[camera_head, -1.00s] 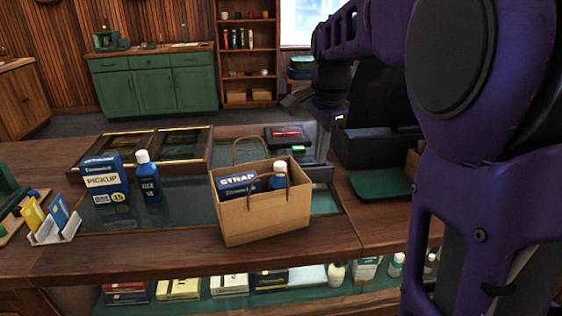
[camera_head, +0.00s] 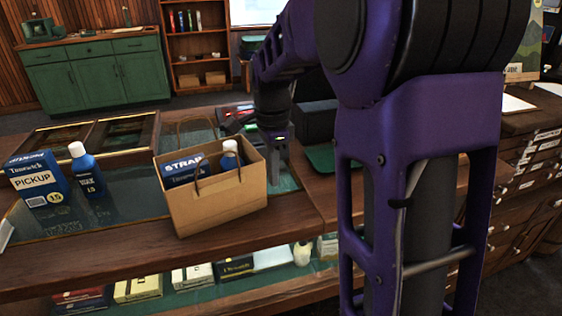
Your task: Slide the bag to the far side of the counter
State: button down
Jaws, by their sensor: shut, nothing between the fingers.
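The brown paper bag (camera_head: 215,203) stands upright near the front edge of the wooden counter (camera_head: 150,242). My gripper (camera_head: 277,180) is shut and points down just beyond the bag's right side. The bag's corner lies close to the fingers, and I cannot tell whether they touch. Nothing shows held in it.
A dark device (camera_head: 315,122) and green mat (camera_head: 321,158) are right of my gripper. A lower shelf holds several boxes. Glass counter behind the bag is partly clear.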

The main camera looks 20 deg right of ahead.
aim_at(252, 177)
jog(key=shift+a, duration=1.1)
jog(key=shift+s+a+p, duration=0.15)
jog(key=shift+a+p, duration=0.2)
jog(key=shift+a, duration=1)
